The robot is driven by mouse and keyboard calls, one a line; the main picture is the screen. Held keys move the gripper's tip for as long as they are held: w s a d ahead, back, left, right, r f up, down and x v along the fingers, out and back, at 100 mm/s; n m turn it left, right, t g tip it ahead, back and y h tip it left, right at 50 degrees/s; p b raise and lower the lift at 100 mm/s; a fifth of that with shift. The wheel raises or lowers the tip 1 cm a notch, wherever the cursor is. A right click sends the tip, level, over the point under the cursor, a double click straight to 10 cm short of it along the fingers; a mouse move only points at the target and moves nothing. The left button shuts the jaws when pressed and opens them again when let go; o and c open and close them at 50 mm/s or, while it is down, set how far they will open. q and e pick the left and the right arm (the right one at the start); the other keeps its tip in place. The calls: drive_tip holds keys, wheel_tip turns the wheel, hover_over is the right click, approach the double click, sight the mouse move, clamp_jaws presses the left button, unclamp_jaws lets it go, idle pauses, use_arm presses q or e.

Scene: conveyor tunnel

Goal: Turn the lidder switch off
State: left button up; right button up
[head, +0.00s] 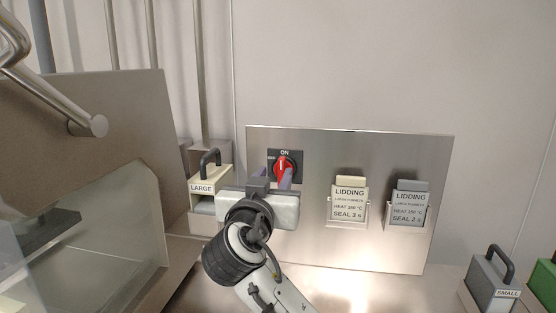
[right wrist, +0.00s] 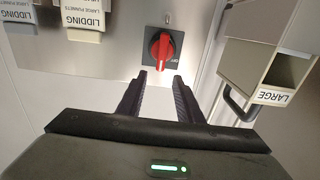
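The lidder switch is a red rotary knob (head: 284,166) on a dark square plate fixed to a steel panel. In the head view its handle stands about upright, toward the ON label above it. It also shows in the right wrist view (right wrist: 162,48), upside down, with an OFF label beside it. My right gripper (head: 272,178) is just in front of and below the knob, partly covering the plate. In the right wrist view its two fingers (right wrist: 158,80) are apart with nothing between them, and the knob lies beyond the tips. My left gripper is not in view.
Two LIDDING card holders (head: 349,204) (head: 409,208) are on the steel panel (head: 310,235) right of the switch. A cream LARGE block (head: 203,188) with a dark handle stands left. A grey SMALL block (head: 492,285) is at lower right. The big machine housing (head: 90,120) fills the left.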

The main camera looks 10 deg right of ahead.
sight(281, 163)
drive_tip(key=x, duration=0.8)
drive_tip(key=shift+p, duration=0.4)
drive_tip(key=shift+f, duration=0.1)
clamp_jaws()
